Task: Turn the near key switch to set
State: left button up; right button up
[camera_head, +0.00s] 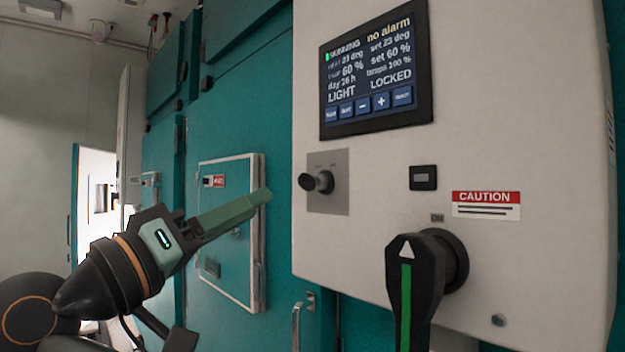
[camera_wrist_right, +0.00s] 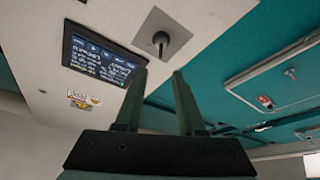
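The near key switch (camera_head: 318,183) is a black knob on a grey square plate (camera_head: 333,203), on the left part of the white control panel. In the right wrist view the knob (camera_wrist_right: 160,40) shows beyond my fingertips, near the top. Its small markings are too blurred to read. My right gripper (camera_head: 263,195) points at the switch from the left, with a gap between them. In the right wrist view its two fingers (camera_wrist_right: 158,75) are apart with nothing between them. My left gripper is not in view.
A display (camera_head: 375,68) above the switch reads "LOCKED". A large black handle (camera_head: 415,295) with a green stripe juts out at the lower right. A caution label (camera_head: 486,205) is beside it. Teal chamber doors with a white-framed hatch (camera_head: 227,262) stand behind my gripper.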

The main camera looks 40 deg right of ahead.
aim_at(299, 181)
jog(key=p+x, duration=0.3)
jog(key=x, duration=0.7)
jog(key=shift+w+d+r, duration=0.1)
jog(key=shift+d+r, duration=0.1)
jog(key=shift+d, duration=0.05)
jog(key=shift+w+d+r+p, duration=0.2)
jog(key=shift+d+p, duration=0.2)
jog(key=shift+d, duration=0.25)
jog(key=shift+c, duration=0.2)
jog(key=shift+f, duration=0.1)
grip_shut()
